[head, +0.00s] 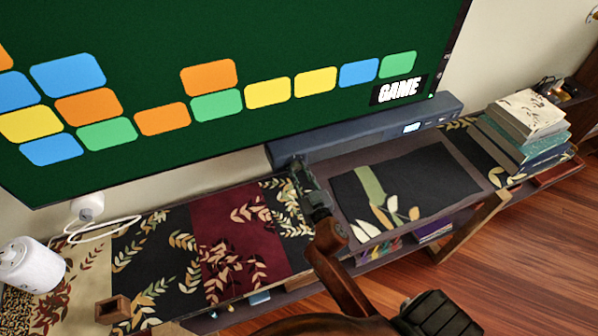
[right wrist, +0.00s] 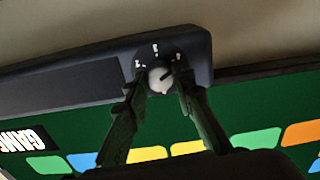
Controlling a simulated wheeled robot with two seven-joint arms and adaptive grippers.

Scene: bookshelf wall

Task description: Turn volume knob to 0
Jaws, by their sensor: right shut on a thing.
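A long dark soundbar (head: 350,138) sits below the screen. In the right wrist view the soundbar (right wrist: 75,80) appears flipped, with a round white volume knob (right wrist: 160,80) near its end and small white marks around it. A dark pointer line on the knob points to the upper right in that view. My right gripper (head: 299,170) is at the soundbar's left end and hides the knob in the head view. In the right wrist view its two fingers (right wrist: 161,84) are shut on the knob, one on each side.
A large screen (head: 200,60) rises directly behind the soundbar. A dark leaf-patterned panel (head: 405,190) lies on the shelf in front. Stacked books (head: 525,130) stand at the right. A white cylinder (head: 30,262) and a small brown wooden block (head: 112,309) are at the left.

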